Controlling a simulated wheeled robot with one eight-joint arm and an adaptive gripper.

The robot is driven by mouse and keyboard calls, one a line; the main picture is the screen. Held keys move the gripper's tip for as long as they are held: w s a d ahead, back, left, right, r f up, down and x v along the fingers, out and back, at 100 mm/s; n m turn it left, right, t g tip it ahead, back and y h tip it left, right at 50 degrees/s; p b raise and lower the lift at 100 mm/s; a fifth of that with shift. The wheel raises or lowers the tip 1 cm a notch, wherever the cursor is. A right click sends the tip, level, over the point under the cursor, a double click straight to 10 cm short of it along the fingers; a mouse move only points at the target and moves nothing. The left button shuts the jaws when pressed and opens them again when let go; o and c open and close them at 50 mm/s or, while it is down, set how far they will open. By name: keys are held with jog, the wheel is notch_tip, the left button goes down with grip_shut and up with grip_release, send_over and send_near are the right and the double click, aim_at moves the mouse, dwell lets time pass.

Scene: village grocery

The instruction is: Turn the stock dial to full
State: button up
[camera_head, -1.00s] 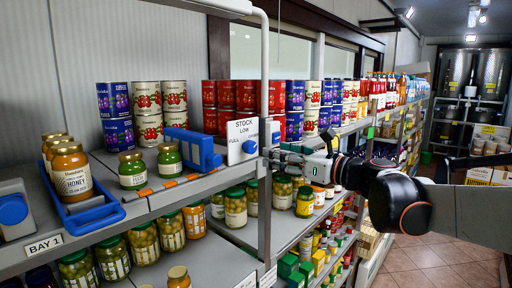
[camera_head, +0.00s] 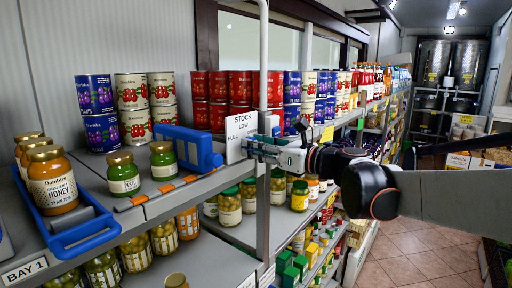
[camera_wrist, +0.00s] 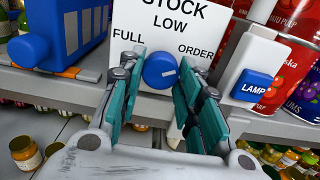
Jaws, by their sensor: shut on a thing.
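The stock dial (camera_wrist: 160,70) is a round blue knob on a white sign (camera_wrist: 168,22) marked STOCK, with LOW at the top, FULL at left and ORDER at right. A small pale mark shows on the knob's face, right of its middle; I cannot tell its exact setting. My gripper (camera_wrist: 160,76) is shut on the dial, with one teal finger on each side of it. In the head view, my gripper (camera_head: 254,146) reaches the sign (camera_head: 240,134) from the right and hides the dial.
A white box with a blue LAMP button (camera_wrist: 252,86) is close to the right finger. A blue device (camera_wrist: 60,34) stands left of the sign. Green jars (camera_head: 163,160), honey jars in a blue tray (camera_head: 88,228) and stacked cans (camera_head: 98,112) fill the shelf. The aisle floor (camera_head: 415,255) is clear.

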jog(key=shift+n, duration=0.4)
jog(key=n+b, duration=0.6)
jog(key=n, duration=1.7)
dwell(0.6)
jog(key=o, duration=1)
jog(key=shift+r, duration=0.1)
jog(key=shift+o, duration=0.2)
jog(key=v, duration=0.7)
jog(key=shift+s+d, duration=0.15)
jog(key=shift+d, duration=0.15)
